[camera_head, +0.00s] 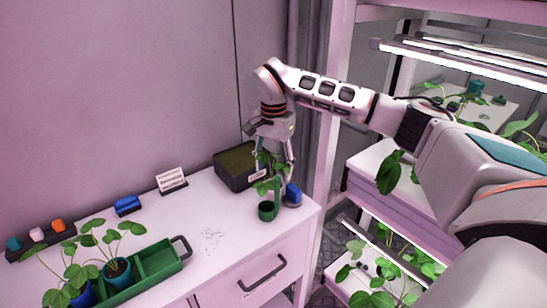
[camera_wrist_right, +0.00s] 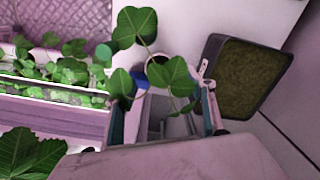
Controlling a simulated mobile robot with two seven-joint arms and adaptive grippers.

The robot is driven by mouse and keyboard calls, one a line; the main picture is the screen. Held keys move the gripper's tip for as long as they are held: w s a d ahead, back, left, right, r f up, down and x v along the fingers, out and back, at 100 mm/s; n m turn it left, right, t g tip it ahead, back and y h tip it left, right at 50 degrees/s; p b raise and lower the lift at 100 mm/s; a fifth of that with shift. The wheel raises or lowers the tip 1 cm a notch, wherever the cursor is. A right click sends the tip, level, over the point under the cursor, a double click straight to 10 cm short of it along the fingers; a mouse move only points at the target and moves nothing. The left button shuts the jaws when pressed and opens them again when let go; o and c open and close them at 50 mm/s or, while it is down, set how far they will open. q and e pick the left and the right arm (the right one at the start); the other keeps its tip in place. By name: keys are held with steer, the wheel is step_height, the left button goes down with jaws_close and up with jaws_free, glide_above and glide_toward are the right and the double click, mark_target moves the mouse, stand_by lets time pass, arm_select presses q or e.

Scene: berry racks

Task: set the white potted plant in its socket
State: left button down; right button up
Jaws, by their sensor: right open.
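My right gripper (camera_head: 274,174) points down at the right end of the counter, over a leafy plant (camera_head: 265,162). In the right wrist view the plant's leaves (camera_wrist_right: 174,77) stand in front of my open right gripper (camera_wrist_right: 165,105), and some overlap the gap between the fingers. A dark green cup (camera_head: 267,211) and a blue object (camera_head: 293,194) stand just below the gripper. A green tray (camera_head: 160,262) with compartments holds a teal-potted plant (camera_head: 117,271) and a blue-potted plant (camera_head: 83,294). My left gripper is out of view.
A dark planter box (camera_head: 235,166) stands behind the gripper, close to the wall. A small sign (camera_head: 171,180) and a blue block (camera_head: 127,205) stand along the back. A lit plant rack (camera_head: 337,130) rises at right. The counter middle is mostly clear.

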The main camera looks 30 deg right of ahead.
mark_target(273, 184)
step_height(273, 184, up, 3)
steer(key=shift+r, duration=0.35)
steer(key=shift+c, duration=1)
steer(key=m, duration=0.1)
steer(key=f+m, duration=0.1)
steer(key=m, duration=0.2)
steer(key=shift+w+a+f, duration=0.15)
steer(key=shift+a+f, duration=0.05)
steer(key=shift+f, duration=0.05)
steer(key=m, duration=0.1)
steer(key=f+m, duration=0.1)
steer(key=m, duration=0.2)
steer(key=shift+w+a+f+m, duration=0.1)
steer(key=shift+w+f+m, duration=0.05)
steer(key=shift+f+m, duration=0.25)
steer(key=shift+f, duration=1.5)
steer(key=f, duration=0.4)
steer(key=shift+s+d, duration=0.3)
steer(key=shift+s, duration=0.05)
steer(key=shift+w+f+p, duration=0.1)
steer(key=shift+f+p, duration=0.2)
steer(key=shift+f, duration=0.15)
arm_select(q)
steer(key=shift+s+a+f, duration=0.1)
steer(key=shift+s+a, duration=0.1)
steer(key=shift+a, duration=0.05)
